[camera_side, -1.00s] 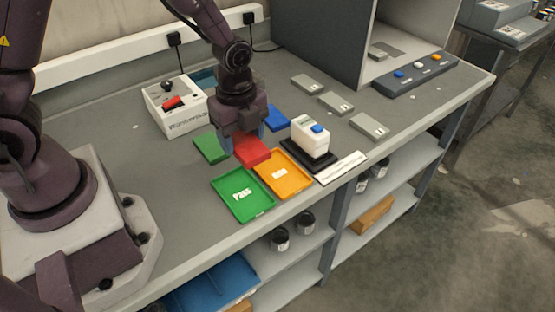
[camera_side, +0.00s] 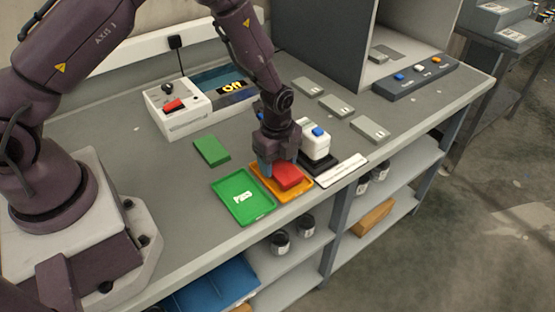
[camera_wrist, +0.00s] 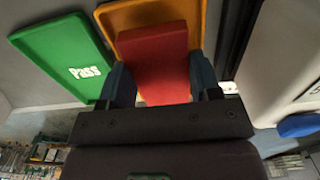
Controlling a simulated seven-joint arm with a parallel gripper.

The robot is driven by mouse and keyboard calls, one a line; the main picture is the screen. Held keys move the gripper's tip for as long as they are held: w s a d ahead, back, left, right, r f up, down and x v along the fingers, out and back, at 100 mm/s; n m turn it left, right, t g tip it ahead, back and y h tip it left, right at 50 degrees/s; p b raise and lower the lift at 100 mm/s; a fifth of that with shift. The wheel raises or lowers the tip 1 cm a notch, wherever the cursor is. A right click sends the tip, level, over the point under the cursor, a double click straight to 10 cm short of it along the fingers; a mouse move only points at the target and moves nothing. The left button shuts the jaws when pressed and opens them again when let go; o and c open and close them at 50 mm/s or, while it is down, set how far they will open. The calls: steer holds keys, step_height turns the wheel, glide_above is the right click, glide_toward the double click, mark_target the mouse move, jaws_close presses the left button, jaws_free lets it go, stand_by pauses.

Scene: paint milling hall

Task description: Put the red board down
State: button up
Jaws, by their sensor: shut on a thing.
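The red board (camera_side: 289,176) is held between the fingers of my gripper (camera_side: 275,166), over the orange tray (camera_side: 297,195). In the wrist view the red board (camera_wrist: 153,62) lies between the two blue fingers of my gripper (camera_wrist: 160,80), with the orange tray (camera_wrist: 150,12) behind it. The board looks within the tray's outline or close to it. I cannot tell whether it touches the tray floor. The tray's label is hidden by the board and gripper.
The green "Pass" tray (camera_side: 241,199) is left of the orange tray and empty. A green board (camera_side: 212,151) lies behind it. A white container with a blue cap (camera_side: 315,140) stands close on the right. A white box with a red switch (camera_side: 178,110) is at the back left.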

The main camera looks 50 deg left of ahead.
steer(key=shift+f, duration=0.55)
steer(key=o, duration=1)
step_height(320, 180, up, 14)
steer(key=shift+f, duration=0.2)
step_height(320, 180, up, 8)
steer(key=n+t, duration=0.1)
steer(key=n, duration=0.3)
glide_above(277, 164)
steer(key=s, duration=0.2)
steer(key=s+a+r+n+t, duration=0.2)
steer(key=s+r+n+t, duration=0.1)
steer(key=s+r+n, duration=0.6)
steer(key=s+r+n+t, duration=0.1)
steer(key=s+r+n, duration=0.2)
steer(key=s, duration=0.6)
steer(key=shift+s+a+r+n+t, duration=0.15)
steer(key=shift+a+r+n+t, duration=0.2)
steer(key=shift+n, duration=0.65)
